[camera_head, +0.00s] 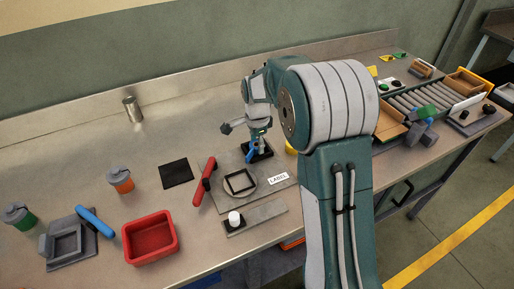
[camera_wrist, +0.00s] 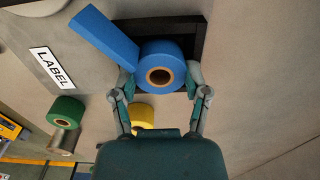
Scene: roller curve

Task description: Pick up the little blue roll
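The little blue roll (camera_wrist: 174,61) has a brown core and a flat blue strip (camera_wrist: 105,38) running off to its upper left in the wrist view. It sits at a dark square frame (camera_wrist: 208,32). In the head view the blue roll (camera_head: 251,153) shows partly, below my gripper (camera_head: 258,143). In the wrist view my gripper (camera_wrist: 160,79) has one finger on each side of the roll. The fingers are spread around it, close to its sides. I cannot tell if they touch it.
In the wrist view a yellow roll (camera_wrist: 142,115) and a green roll (camera_wrist: 66,112) lie nearby, with a white label (camera_wrist: 52,67). In the head view a red-handled tool (camera_head: 204,182), a red bin (camera_head: 150,240) and a black square (camera_head: 176,173) lie to the left.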

